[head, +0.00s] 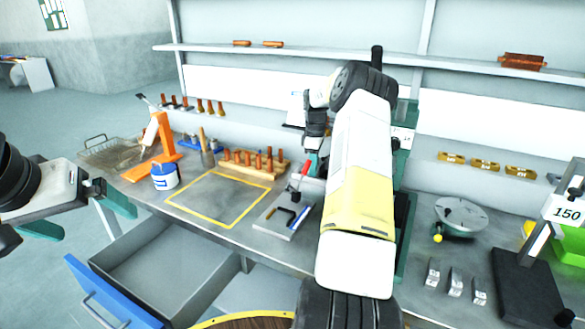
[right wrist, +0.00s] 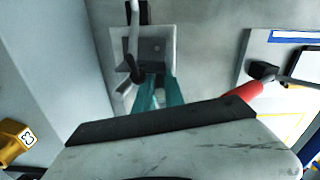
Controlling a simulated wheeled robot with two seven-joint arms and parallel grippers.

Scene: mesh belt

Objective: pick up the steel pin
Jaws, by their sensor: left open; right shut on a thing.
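My right gripper (right wrist: 158,82) shows in the right wrist view with its teal fingers close together on something. The fingers hide what is between them, and I cannot make out whether it is the steel pin. A grey block on a pale plate (right wrist: 180,35) lies just beyond the fingertips. In the head view my white and yellow right arm covers much of the middle of the bench, and I cannot clearly see its fingertips. My left gripper (head: 82,215) is open and empty at the left, with its teal fingers wide apart. I cannot pick out the steel pin in either view.
A red-handled clamp fixture (head: 284,217) stands beside my right arm; its red handle (right wrist: 243,92) is close to the right gripper. A blue-and-white tub (head: 165,177), a wooden tool rack (head: 262,172) and a round turntable (head: 461,216) stand on the bench. The blue-fronted drawer (head: 118,290) is open.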

